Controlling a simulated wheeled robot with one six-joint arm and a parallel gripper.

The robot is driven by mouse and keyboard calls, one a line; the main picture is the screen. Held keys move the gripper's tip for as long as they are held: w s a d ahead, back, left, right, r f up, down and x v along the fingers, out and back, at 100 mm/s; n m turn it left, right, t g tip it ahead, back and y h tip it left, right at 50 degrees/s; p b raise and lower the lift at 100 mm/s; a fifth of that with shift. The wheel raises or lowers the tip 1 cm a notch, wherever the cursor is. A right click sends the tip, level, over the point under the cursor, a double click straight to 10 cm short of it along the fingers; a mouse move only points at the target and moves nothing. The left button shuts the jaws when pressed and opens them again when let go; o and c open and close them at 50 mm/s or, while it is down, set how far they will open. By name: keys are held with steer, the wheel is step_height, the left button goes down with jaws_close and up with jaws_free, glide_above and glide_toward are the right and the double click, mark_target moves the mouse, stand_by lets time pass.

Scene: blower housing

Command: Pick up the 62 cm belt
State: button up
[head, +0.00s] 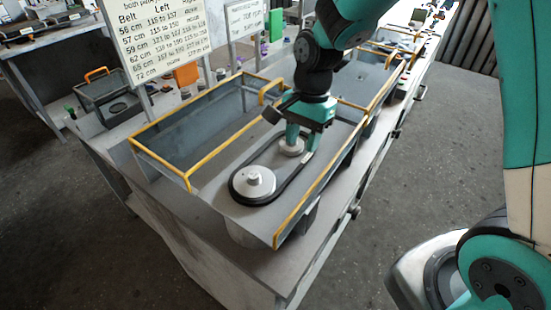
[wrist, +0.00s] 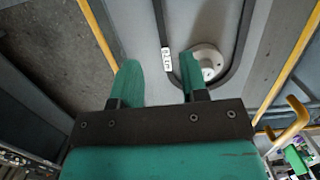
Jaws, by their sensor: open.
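A black belt (head: 237,177) lies as a long loop around two pale round pulleys in a grey tray. The near pulley (head: 254,182) is at the left end of the loop, and the far pulley (head: 291,147) is below my gripper (head: 303,140). In the wrist view, the belt (wrist: 238,55) runs around the far pulley (wrist: 207,62), and a small white label (wrist: 166,60) sits on one strand. My gripper (wrist: 158,72) is open, its green fingers either side of the labelled strand in that view. Whether they touch the belt cannot be told. The size on the label is not readable.
The tray has yellow rails (head: 292,222) along its edges. An empty grey yellow-railed bin (head: 190,125) stands beside it. A sign (head: 158,45) listing belt sizes stands behind. More yellow-railed trays continue along the bench to the back right.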

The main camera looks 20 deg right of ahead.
mark_target(295, 171)
steer(key=shift+s+a+f+p, duration=0.15)
steer(key=shift+a+f+p, duration=0.2)
steer(key=shift+f, duration=0.9)
steer(key=shift+s+a+f+p, duration=0.1)
steer(key=shift+f+p, duration=0.35)
steer(key=shift+f, duration=0.75)
steer(key=shift+s+a+f+p, duration=0.15)
steer(key=shift+a+f+p, duration=0.2)
steer(key=shift+f, duration=0.9)
steer(key=shift+d, duration=0.1)
steer(key=shift+c, duration=0.2)
jaws_close()
